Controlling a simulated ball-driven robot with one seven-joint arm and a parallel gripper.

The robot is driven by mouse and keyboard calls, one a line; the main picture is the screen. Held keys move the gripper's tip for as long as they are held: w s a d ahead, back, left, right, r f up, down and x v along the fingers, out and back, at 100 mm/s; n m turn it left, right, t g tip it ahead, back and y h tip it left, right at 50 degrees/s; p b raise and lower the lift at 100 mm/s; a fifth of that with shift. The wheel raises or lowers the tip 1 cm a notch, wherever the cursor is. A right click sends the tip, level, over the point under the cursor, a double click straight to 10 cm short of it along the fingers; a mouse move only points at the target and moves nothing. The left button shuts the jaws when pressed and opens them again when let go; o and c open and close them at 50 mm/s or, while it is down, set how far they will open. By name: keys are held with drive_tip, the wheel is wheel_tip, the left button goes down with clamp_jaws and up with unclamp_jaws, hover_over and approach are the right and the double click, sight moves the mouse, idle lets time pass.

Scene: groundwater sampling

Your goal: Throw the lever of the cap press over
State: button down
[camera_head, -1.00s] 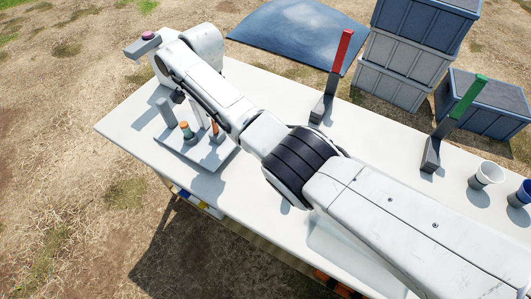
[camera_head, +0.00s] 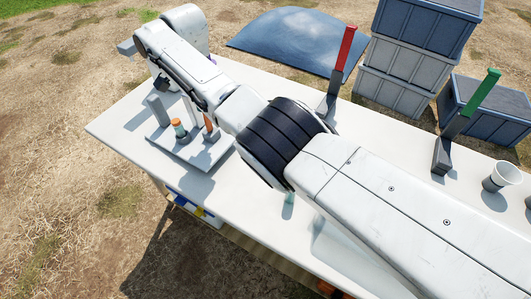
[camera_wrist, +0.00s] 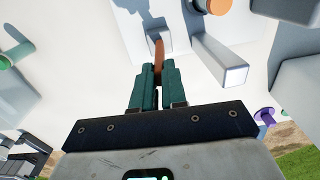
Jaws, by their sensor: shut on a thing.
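The cap press seems to be the pale base plate (camera_head: 190,150) with a grey post (camera_head: 157,109) and a slim orange-brown lever (camera_head: 209,127) on it. In the wrist view the lever (camera_wrist: 158,47) rises from near a dark-shadowed mount. My gripper (camera_wrist: 159,70) has its teal fingers closed around the lever's end. The grey post (camera_wrist: 222,62) is just right of the fingers, apart from them. An orange-capped vial (camera_head: 180,130) stands on the plate between post and lever; its cap shows at the wrist view's top edge (camera_wrist: 215,5). In the head view my arm hides the gripper.
A red-handled lever (camera_head: 345,48) and a green-handled lever (camera_head: 482,92) stand on the white table (camera_head: 250,205). A white cup (camera_head: 503,176) is at the right. Stacked crates (camera_head: 405,75) and a blue tarp (camera_head: 290,40) lie beyond. A purple object (camera_wrist: 265,115) shows in the wrist view.

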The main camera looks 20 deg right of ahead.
drive_tip(key=shift+a, duration=0.1)
idle(0.3)
drive_tip(key=shift+w+f+b, duration=0.15)
drive_tip(key=shift+b, duration=0.55)
drive_tip(key=shift+w+a+f+b, duration=0.1)
drive_tip(key=shift+w+b, duration=0.05)
drive_tip(key=shift+b, duration=0.8)
drive_tip(key=shift+w+b, duration=0.1)
drive_tip(key=shift+b, duration=0.8)
drive_tip(key=b, duration=0.3)
drive_tip(key=shift+w+a, duration=0.1)
drive_tip(key=shift+a, duration=0.05)
drive_tip(key=shift+r+g+b, duration=0.2)
drive_tip(key=shift+g+b, duration=0.1)
drive_tip(key=shift+b, duration=0.25)
drive_tip(key=shift+r, duration=0.15)
drive_tip(key=shift+w+a+p, duration=0.2)
drive_tip(key=shift+w+p, duration=0.05)
drive_tip(key=shift+p, duration=0.85)
